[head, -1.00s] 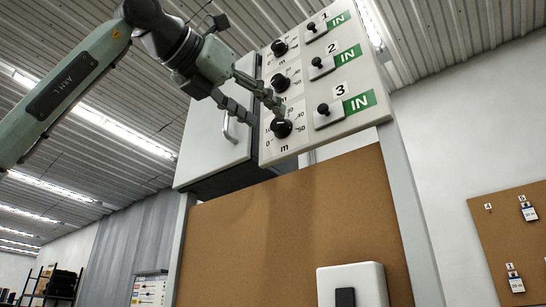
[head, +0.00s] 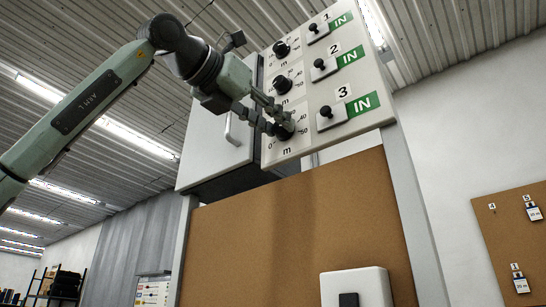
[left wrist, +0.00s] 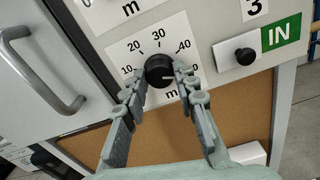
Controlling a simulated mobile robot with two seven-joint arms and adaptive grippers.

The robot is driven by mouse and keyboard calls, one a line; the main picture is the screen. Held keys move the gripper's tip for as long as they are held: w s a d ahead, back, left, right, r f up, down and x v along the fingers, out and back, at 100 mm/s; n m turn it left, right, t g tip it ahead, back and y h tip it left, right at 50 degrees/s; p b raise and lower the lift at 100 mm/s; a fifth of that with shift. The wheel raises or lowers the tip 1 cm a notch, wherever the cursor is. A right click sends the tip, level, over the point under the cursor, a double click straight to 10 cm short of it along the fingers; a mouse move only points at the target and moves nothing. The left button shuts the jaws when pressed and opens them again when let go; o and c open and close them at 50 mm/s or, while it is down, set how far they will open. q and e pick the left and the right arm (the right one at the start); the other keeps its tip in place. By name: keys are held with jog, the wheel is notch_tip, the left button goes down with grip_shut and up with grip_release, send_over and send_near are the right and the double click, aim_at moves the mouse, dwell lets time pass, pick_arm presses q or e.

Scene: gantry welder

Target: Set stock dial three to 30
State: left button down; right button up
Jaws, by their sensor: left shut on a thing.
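Stock dial three is a round black knob (left wrist: 159,68) on a white scale plate marked in tens and "m", beside the label 3. It also shows in the head view (head: 285,131), partly covered by my fingers. A pale mark on the knob seems to point right, in the left wrist view, toward the side my finger covers; the exact reading is unclear. The 10, 20, 30 and 40 marks show there. My left gripper (left wrist: 160,82) is shut on the knob, one finger on each side. My right gripper is in neither view.
Dials one (head: 281,48) and two (head: 282,84) sit above on the same panel. Small black levers (head: 326,111) with green IN labels stand to the right. A cabinet door with a handle (left wrist: 45,75) is at the left. A brown board (head: 300,220) lies below.

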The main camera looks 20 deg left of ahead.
pick_arm(q)
jog(key=shift+n+b, duration=0.3)
jog(key=shift+n, duration=0.1)
jog(key=n+b, duration=0.3)
jog(key=n, duration=0.3)
jog(key=shift+f+n, duration=0.1)
jog(key=shift+n, duration=0.2)
jog(key=n+b, duration=0.1)
jog(key=n, duration=0.3)
jog(key=shift+b, duration=0.4)
jog(key=n+b, duration=0.1)
jog(key=n, duration=0.4)
jog(key=shift+n+b, duration=0.4)
jog(key=shift+n, duration=0.4)
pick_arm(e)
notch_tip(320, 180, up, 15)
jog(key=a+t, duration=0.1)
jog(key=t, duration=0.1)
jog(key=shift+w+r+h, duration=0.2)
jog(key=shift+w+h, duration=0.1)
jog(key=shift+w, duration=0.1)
pick_arm(q)
jog(key=c, duration=1.2)
grip_release()
